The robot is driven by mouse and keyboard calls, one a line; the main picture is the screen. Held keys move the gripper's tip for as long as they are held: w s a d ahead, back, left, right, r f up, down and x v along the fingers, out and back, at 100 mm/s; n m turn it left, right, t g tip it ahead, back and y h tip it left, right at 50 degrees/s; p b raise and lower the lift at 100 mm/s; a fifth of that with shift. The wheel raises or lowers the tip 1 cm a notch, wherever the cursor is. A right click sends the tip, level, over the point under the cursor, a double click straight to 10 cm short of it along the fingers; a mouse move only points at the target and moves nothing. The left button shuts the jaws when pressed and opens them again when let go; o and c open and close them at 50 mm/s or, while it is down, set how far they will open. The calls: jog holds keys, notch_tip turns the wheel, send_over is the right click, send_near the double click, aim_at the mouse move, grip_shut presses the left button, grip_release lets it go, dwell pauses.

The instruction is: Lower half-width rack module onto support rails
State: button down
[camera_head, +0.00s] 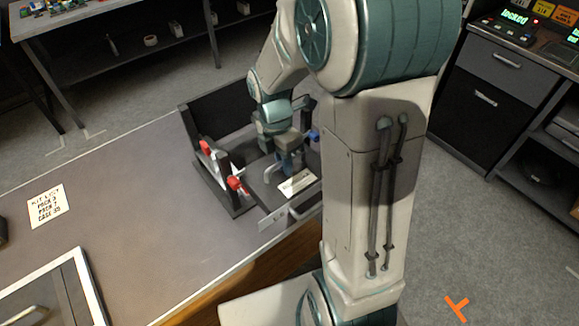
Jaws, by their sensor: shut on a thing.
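A dark flat rack module (265,192) with a pale label on top and a light front plate is at the table's right side, partly hidden by my arm. My gripper (288,165) is above it, shut on its grey handle (270,172). The module is within a black rack frame (205,110) with a tall back panel. Red clips (237,184) show on the frame's left side, next to the module. The support rails under the module are hidden, so I cannot tell whether it touches them.
A kit list card (46,206) lies on the grey table (130,190). A white-edged panel or tray (75,262) is at the front left. Shelving (140,30) stands behind. A dark cabinet (490,90) with lit displays is at right. The table's middle is clear.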

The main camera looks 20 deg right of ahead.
jog(key=shift+w+a+p, duration=0.2)
jog(key=shift+w+a, duration=0.15)
jog(key=shift+w, duration=0.8)
jog(key=shift+w+a+p, duration=0.2)
jog(key=shift+w+a, duration=0.2)
jog(key=shift+w, duration=0.75)
jog(key=shift+w+a+p, duration=0.2)
jog(key=shift+w+a, duration=0.15)
jog(key=shift+w, duration=0.8)
jog(key=shift+s+f, duration=0.15)
jog(key=shift+f, duration=0.15)
jog(key=c, duration=1.4)
grip_release()
jog(key=shift+o, duration=0.2)
notch_tip(320, 180, up, 14)
jog(key=w, duration=0.3)
jog(key=s+d+f+m+t, duration=0.1)
jog(key=s+m+t, duration=0.4)
jog(key=s+m, duration=1.5)
jog(key=shift+s+f+m+y, duration=0.25)
jog(key=shift+f+m, duration=0.2)
jog(key=shift+m, duration=0.35)
